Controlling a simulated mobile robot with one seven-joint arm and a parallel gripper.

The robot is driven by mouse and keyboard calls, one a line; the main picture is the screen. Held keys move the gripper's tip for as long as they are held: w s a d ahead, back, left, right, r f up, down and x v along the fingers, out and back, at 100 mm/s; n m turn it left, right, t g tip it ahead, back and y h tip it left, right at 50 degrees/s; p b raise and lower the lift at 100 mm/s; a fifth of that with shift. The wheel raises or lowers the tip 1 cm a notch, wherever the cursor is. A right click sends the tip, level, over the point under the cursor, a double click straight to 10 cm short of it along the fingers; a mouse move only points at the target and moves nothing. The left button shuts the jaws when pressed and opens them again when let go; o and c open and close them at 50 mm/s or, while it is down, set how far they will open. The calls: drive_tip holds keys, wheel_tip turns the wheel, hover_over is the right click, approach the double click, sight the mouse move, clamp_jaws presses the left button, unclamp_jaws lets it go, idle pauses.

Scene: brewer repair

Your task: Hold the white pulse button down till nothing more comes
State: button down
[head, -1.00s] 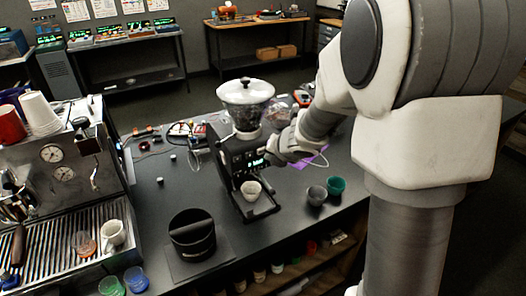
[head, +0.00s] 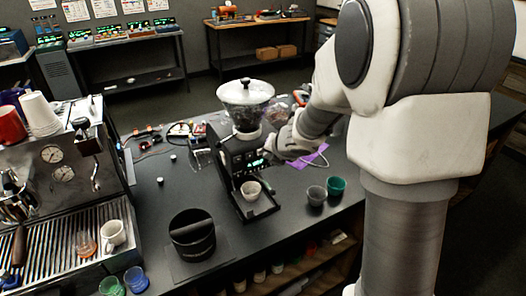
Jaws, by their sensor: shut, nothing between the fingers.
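The black grinder (head: 226,160) stands on the dark bench, with a clear hopper under a white lid (head: 245,92) on top. Its front panel has a lit green display (head: 256,163). My gripper (head: 269,151) is shut and empty, with its tip close to the front panel, at the upper right of the display. The white pulse button cannot be made out; my gripper covers that part of the panel. I cannot tell whether the tip touches it.
A black knock bin (head: 192,236) stands in front on a mat. The espresso machine (head: 60,190) fills the left. A purple cloth or sheet (head: 312,158) lies behind my wrist.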

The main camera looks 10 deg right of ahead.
drive_tip(key=shift+w+a, duration=0.1)
drive_tip(key=shift+w, duration=0.25)
idle(1.8)
idle(1.8)
drive_tip(key=shift+s+d, duration=0.2)
drive_tip(key=shift+s, duration=0.55)
drive_tip(key=s, duration=0.1)
drive_tip(key=s+d+b, duration=0.1)
drive_tip(key=s, duration=0.2)
drive_tip(key=shift+s+d, duration=0.3)
drive_tip(key=shift+s, duration=0.1)
